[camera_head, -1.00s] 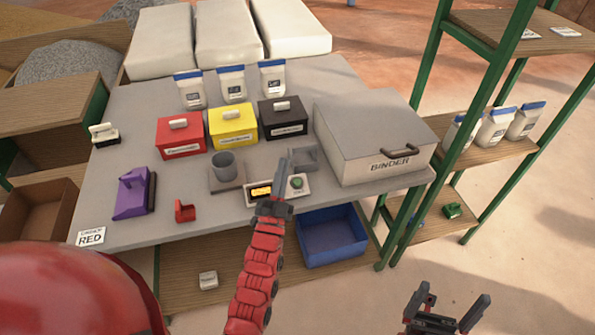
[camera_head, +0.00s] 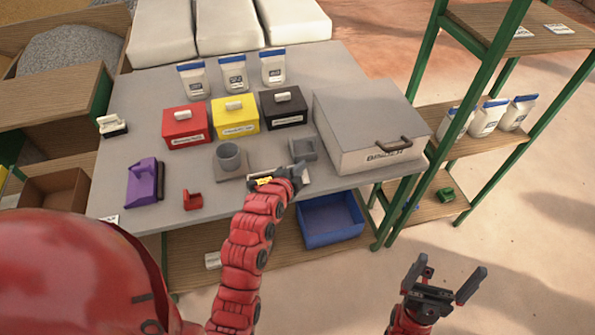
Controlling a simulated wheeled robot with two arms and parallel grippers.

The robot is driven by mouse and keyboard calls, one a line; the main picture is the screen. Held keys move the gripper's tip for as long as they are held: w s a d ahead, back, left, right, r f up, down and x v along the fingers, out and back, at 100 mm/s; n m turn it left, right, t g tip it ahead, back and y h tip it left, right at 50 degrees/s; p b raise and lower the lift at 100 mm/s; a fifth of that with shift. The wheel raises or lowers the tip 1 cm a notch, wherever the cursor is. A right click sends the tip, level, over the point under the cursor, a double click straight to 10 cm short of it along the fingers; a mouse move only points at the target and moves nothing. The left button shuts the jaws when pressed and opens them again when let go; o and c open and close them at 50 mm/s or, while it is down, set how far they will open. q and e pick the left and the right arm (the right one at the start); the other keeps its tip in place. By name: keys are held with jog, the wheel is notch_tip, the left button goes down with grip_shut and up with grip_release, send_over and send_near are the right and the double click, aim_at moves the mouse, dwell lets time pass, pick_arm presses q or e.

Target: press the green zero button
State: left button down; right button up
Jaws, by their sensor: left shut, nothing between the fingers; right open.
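The white scale (camera_head: 305,178) lies near the front edge of the grey table (camera_head: 200,222), with its amber display (camera_head: 264,181) partly showing. The green zero button is hidden behind my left gripper. My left gripper (camera_head: 298,168) is shut and empty, right over the button end of the scale. I cannot tell whether its fingertips touch the button. My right gripper (camera_head: 447,277) is open and empty, over the floor at the lower right, away from the table.
A grey cup (camera_head: 229,156) and a grey square holder (camera_head: 303,149) stand close by. Behind are red (camera_head: 186,128), yellow (camera_head: 233,117) and black (camera_head: 284,108) boxes. The binder box (camera_head: 367,120) is at right. A blue bin (camera_head: 331,219) sits below the table edge.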

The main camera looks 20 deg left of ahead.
pick_arm(q)
jog(key=w+f+b, duration=0.1)
jog(key=f, duration=0.1)
jog(key=w+a+f+b, duration=0.1)
jog(key=f, duration=0.1)
jog(key=w+a+f+b, duration=0.1)
jog(key=f+b, duration=0.1)
jog(key=shift+f, duration=0.4)
jog(key=shift+w+a+f+b, duration=0.2)
jog(key=shift+w+f+b, duration=0.2)
jog(key=shift+b, duration=0.4)
dwell(1.1)
jog(key=shift+w+a+f+b, duration=0.15)
jog(key=shift+f+b, duration=0.2)
jog(key=shift+b, duration=0.55)
jog(key=shift+w+a+f+b, duration=0.15)
jog(key=shift+f+b, duration=0.3)
jog(key=shift+b, duration=0.3)
dwell(0.5)
jog(key=shift+r, duration=0.15)
jog(key=shift+s+d+r, duration=0.3)
jog(key=shift+s+r, duration=0.1)
jog(key=shift+r, duration=0.3)
